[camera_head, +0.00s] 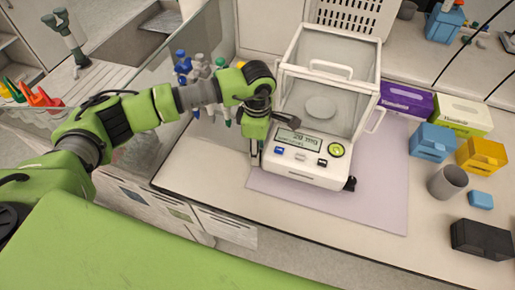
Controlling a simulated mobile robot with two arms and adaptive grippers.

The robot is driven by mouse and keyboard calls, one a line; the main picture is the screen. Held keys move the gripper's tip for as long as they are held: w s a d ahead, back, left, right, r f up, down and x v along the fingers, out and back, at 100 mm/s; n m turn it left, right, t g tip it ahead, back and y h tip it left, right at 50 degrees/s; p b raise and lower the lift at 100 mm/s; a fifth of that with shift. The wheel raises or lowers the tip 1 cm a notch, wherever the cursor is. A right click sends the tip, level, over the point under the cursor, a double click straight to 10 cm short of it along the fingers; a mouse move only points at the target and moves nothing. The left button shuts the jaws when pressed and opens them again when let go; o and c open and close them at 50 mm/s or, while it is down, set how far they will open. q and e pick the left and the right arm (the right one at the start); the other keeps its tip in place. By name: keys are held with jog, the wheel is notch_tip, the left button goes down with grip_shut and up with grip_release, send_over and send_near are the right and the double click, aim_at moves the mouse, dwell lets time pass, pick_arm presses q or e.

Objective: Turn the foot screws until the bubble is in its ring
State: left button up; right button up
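A white balance (308,172) with a clear glass draft shield (328,75) stands on the bench. Its display lights up with a reading that looks like "20 mg". A round green bubble level (336,149) sits at the right of its front panel; the bubble's place in the ring is too small to tell. A black foot screw (350,184) shows at the front right corner. My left gripper (256,158) points down beside the balance's front left corner. The gripper and arm hide any foot screw there, and I cannot tell whether the fingers are closed. My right gripper is out of view.
The balance stands on a pale lilac mat (385,205). To the right are glove boxes (405,100), blue (433,141) and yellow (482,154) boxes, a grey cup (447,182) and a black box (482,239). Pipettes (200,72) stand behind my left arm. The mat's right part is clear.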

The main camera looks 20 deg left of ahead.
pick_arm(q)
jog(key=shift+r, duration=0.1)
notch_tip(320, 180, up, 12)
dwell(0.6)
